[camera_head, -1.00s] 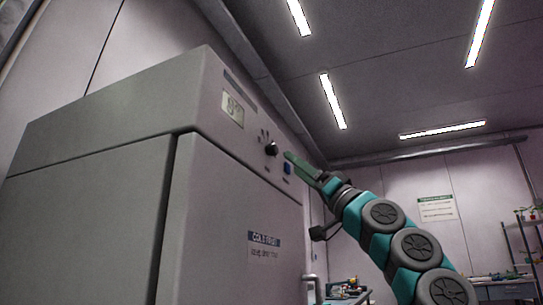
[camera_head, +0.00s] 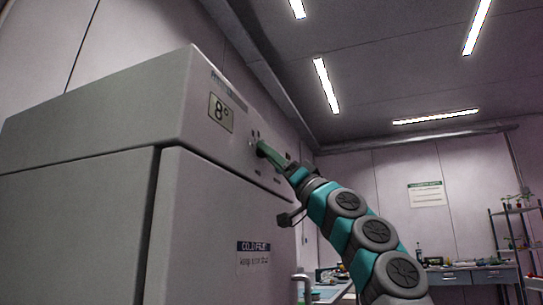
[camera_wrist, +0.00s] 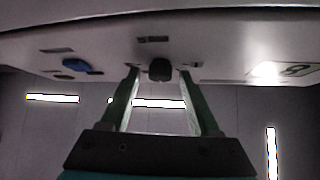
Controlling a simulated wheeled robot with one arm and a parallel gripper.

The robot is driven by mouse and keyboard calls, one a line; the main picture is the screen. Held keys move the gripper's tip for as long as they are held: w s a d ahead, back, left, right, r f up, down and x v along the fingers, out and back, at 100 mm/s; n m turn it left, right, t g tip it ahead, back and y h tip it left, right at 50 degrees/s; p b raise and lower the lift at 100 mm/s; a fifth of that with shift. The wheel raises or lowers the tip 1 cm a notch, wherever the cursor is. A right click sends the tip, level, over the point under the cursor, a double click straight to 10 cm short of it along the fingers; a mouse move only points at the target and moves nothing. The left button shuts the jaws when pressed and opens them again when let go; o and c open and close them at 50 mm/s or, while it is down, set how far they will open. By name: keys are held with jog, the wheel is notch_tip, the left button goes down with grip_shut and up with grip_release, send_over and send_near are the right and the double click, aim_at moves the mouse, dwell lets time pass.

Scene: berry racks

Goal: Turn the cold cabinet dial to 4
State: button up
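The cold cabinet (camera_head: 215,180) is a large grey box filling the left of the head view. Its display (camera_head: 220,112) reads 8°. The dark dial (camera_wrist: 160,69) sits on the upper front panel. In the head view, my green fingertips largely hide the dial. My gripper (camera_wrist: 160,75) is open, with one finger on each side of the dial and a visible gap to it on both sides. In the head view, my gripper (camera_head: 264,149) reaches the panel right of the display. The dial's setting cannot be read.
A blue button (camera_wrist: 76,65) is on the panel beside the dial. A cold label (camera_head: 253,247) is on the door below. A bench (camera_head: 470,276) and a shelf rack (camera_head: 515,240) stand at the back right. The space right of the cabinet front is open.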

grip_shut()
